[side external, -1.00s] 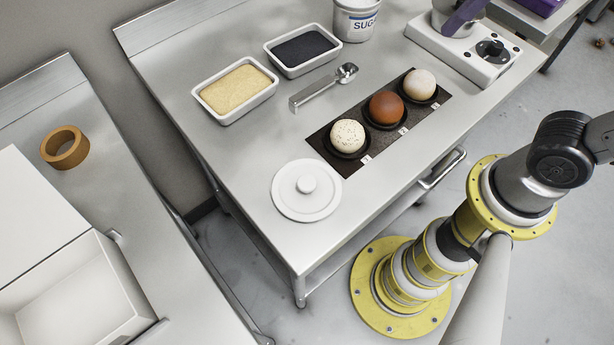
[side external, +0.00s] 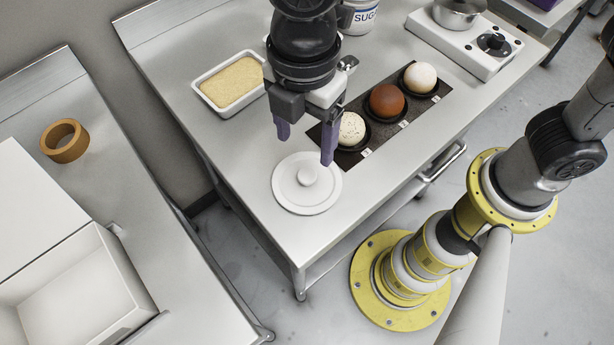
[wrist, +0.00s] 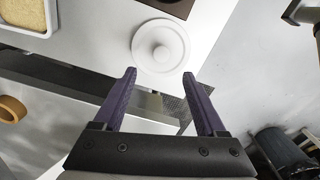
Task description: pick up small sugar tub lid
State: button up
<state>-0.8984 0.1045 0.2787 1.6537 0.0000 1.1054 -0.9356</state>
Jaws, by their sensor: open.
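The small sugar tub lid (side external: 306,197) is a round white disc with a raised knob in its middle. It lies flat near the front corner of the steel table. In the wrist view the lid (wrist: 160,61) is beyond the fingertips, between their lines. My gripper (side external: 306,147) has two purple fingers, wide apart and empty. It points down above the lid and slightly towards its back side. The wrist view also shows the open fingers (wrist: 159,75). The fingers appear clear of the lid.
A dark tray (side external: 413,117) with three balls stands right of the lid. A white tub of pale grain (side external: 229,110) is behind left. The sugar tub (side external: 360,16) and a white scale-like device (side external: 478,45) stand at the back.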

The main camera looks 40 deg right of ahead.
aim_at(307, 174)
jog(key=shift+d+f, duration=0.2)
jog(key=shift+f, duration=4.15)
grip_shut()
